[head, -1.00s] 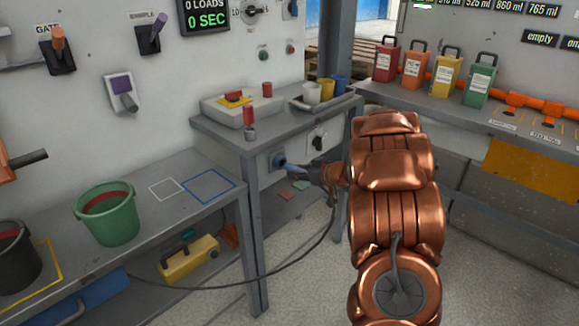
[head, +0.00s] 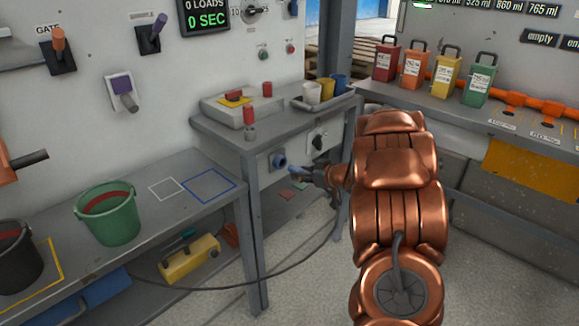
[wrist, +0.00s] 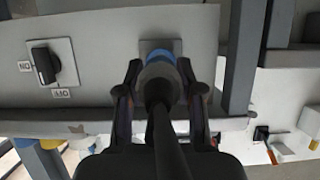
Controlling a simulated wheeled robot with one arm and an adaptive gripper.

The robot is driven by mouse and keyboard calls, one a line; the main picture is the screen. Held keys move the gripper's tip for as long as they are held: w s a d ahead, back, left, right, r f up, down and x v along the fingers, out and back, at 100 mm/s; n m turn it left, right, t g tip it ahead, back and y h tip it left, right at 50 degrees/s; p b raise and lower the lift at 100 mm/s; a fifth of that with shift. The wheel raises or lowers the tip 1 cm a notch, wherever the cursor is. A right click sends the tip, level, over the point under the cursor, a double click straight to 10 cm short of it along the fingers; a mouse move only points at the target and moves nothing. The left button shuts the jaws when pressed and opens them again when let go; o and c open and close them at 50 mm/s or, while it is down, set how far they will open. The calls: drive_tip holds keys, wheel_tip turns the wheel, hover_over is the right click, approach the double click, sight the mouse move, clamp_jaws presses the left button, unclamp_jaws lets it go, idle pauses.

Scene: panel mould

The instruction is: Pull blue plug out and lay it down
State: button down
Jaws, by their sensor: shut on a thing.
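The blue plug (head: 296,171) is in my gripper (head: 308,174), clear of the blue socket (head: 279,159) on the side of the small grey table. In the wrist view the plug's dark body (wrist: 160,78) and cable sit between the two fingers of my gripper (wrist: 160,90), with a blue part showing at its far end. The fingers are shut on it. The cable (head: 240,284) hangs from the plug and loops down across the floor to the left. In the wrist view the plug hides most of the socket.
A black rotary switch (head: 318,141) sits right of the socket. The small grey table (head: 215,131) carries a box and cups. The lower bench (head: 150,235) has a green bucket (head: 108,214) and an empty blue outlined square (head: 209,186). A yellow case (head: 188,260) stands beneath.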

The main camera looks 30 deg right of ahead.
drive_tip(key=shift+s+d+p, duration=0.2)
drive_tip(key=shift+s+p, duration=0.15)
drive_tip(key=shift+s, duration=0.5)
drive_tip(key=shift+s+d+p, duration=0.2)
drive_tip(key=shift+s+p, duration=0.15)
drive_tip(key=shift+s, duration=0.45)
